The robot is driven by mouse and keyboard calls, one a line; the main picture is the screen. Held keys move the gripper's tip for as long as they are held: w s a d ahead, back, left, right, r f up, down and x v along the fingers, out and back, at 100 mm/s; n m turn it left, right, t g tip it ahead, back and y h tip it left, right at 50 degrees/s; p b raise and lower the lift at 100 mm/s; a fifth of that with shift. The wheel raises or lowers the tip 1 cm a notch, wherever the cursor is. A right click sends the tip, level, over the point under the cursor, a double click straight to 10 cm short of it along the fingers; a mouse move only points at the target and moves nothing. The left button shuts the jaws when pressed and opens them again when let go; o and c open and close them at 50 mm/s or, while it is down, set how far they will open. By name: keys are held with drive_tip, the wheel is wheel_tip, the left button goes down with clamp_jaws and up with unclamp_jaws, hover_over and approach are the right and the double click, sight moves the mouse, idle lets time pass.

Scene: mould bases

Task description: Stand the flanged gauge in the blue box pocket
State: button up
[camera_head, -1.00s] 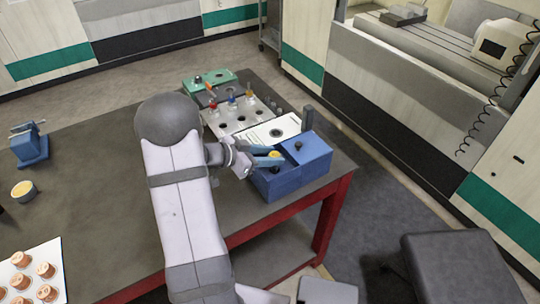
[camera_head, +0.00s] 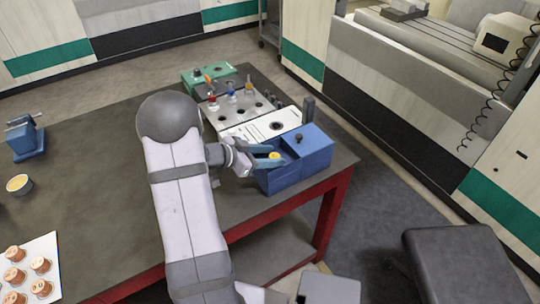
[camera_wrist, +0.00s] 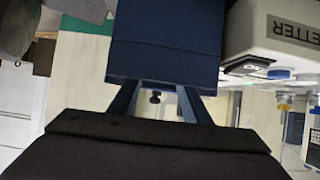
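The blue box (camera_head: 308,152) stands near the table's right front corner, with a lower step at its front left. My gripper (camera_head: 270,156) reaches over this lower step with its blue fingers pointing right. A small yellow round top (camera_head: 274,155), which I take for the flanged gauge, sits between the fingertips, and the fingers look shut on it. The lower part of the gauge and the pocket mouth are hidden. In the wrist view, a blue block (camera_wrist: 165,45) covers the fingertips, and a dark knob (camera_wrist: 155,97) shows between the fingers.
A black knob (camera_head: 299,138) stands on the blue box, and a dark upright post (camera_head: 308,109) rises behind it. A white plate (camera_head: 262,129) and a grey rack (camera_head: 240,108) with coloured knobs lie behind.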

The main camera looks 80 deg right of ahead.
drive_tip(key=shift+o, duration=0.9)
drive_tip(key=shift+w+a, duration=0.1)
drive_tip(key=b+v, duration=0.1)
drive_tip(key=v, duration=0.6)
drive_tip(key=shift+b, duration=0.3)
drive_tip(key=shift+w+r, duration=0.1)
